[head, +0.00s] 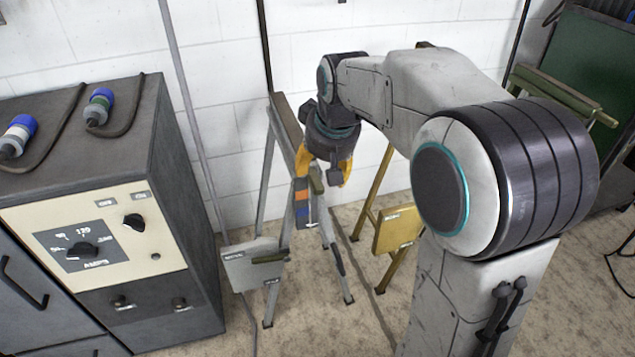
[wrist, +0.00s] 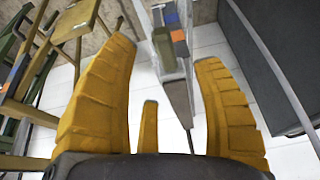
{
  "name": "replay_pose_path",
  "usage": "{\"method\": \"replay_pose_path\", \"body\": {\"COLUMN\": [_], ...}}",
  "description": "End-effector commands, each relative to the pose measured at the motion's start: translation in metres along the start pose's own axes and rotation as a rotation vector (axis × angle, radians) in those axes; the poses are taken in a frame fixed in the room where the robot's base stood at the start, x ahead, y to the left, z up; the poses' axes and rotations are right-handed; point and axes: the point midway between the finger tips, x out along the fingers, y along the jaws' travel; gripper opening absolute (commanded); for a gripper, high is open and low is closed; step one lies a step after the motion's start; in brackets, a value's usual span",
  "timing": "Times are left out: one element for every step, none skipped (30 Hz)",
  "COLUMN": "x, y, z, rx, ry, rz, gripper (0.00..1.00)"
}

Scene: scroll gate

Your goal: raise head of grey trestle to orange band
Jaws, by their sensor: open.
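The grey trestle (head: 267,185) stands against the white wall in the head view, with a dark-topped head beam (head: 286,120) and a grey lettered plate (head: 248,266) low at its front. Its upright carries an orange band (head: 301,194) with a blue band (head: 302,211) just below. The orange band (wrist: 178,35) and blue band also show ahead of the fingers in the wrist view. My gripper (head: 323,178) has yellow fingers spread apart and is beside the upright. In the wrist view my gripper (wrist: 165,52) is open, with nothing between the fingers. My wrist hides part of the trestle.
A dark cabinet (head: 172,200) with a cream dial panel stands at the left. A yellow trestle (head: 366,210) with a lettered plate is close on the right. A green trestle (head: 560,92) is farther right. Cables lie on the floor.

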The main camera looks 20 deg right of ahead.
Motion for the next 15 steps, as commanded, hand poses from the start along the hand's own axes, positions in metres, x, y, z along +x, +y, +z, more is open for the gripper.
{"method": "replay_pose_path", "body": {"x": [0.004,0.006,0.008,0.011,0.013,0.017,0.02,0.024,0.028,0.031,0.034,0.037,0.041,0.043,0.048], "y": [0.0,0.0,0.0,0.0,0.0,0.0,0.0,0.0,0.0,0.0,0.0,0.0,0.0,0.0,0.0], "z": [0.001,0.001,0.001,0.001,0.001,0.002,0.002,0.002,0.002,0.002,0.002,0.002,0.002,0.002,0.002], "rx": [0.0,0.0,0.0,0.0,0.0,0.0,0.0,0.0,0.0,0.0,0.0,0.0,0.0,0.0,0.0], "ry": [0.0,0.0,0.0,0.0,0.0,-0.001,-0.001,-0.001,-0.001,-0.001,0.0,0.0,0.0,-0.001,-0.001], "rz": [0.0,0.0,0.0,0.0,0.0,0.0,0.0,0.0,0.0,0.0,0.0,0.0,0.0,0.0,0.0], "gripper": [0.61,0.61,0.61,0.61,0.61,0.61,0.61,0.61,0.61,0.61,0.61,0.61,0.61,0.61,0.61]}}
